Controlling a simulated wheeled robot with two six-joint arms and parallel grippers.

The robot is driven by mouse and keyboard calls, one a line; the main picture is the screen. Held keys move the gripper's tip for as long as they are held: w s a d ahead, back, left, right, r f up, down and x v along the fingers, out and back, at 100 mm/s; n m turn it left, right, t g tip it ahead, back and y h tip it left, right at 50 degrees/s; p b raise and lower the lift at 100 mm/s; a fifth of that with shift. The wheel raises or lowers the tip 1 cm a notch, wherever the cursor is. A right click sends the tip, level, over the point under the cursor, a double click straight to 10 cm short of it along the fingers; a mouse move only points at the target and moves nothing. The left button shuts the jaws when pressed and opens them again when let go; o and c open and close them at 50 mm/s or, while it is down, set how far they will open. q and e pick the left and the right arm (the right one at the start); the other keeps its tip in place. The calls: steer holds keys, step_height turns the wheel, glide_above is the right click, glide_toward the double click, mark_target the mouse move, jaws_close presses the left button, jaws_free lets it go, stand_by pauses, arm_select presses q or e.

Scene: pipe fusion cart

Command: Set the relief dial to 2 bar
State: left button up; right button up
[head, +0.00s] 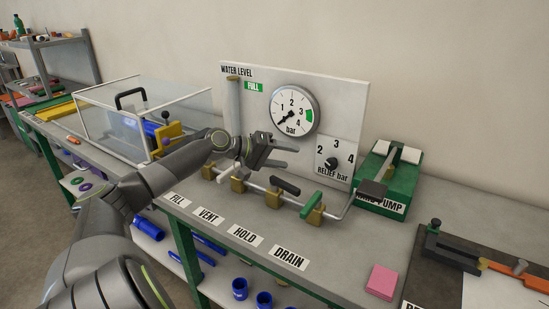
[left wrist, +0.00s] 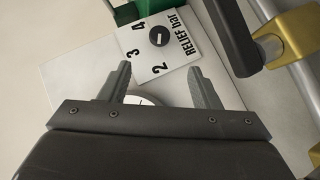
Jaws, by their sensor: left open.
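The relief dial (head: 331,164) is a small dark knob on a white plate marked 2, 3, 4 and "RELIEF bar", low on the right of the upright panel (head: 345,110). It also shows in the left wrist view (left wrist: 158,36), ahead of the fingers. I cannot tell surely which number it points to. My left gripper (head: 288,156) is open and empty, in front of the panel and left of the dial. In the left wrist view the open fingers (left wrist: 159,72) are apart from the knob. My right gripper is not in view.
A round gauge (head: 295,111) is above the dial, its needle at the low end. Below, a pipe with brass valves and a green handle (head: 312,200) runs along the bench. A green hand pump (head: 388,183) stands right. A clear case (head: 120,115) stands left.

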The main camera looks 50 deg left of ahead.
arm_select(q)
steer(key=shift+v, duration=1.45)
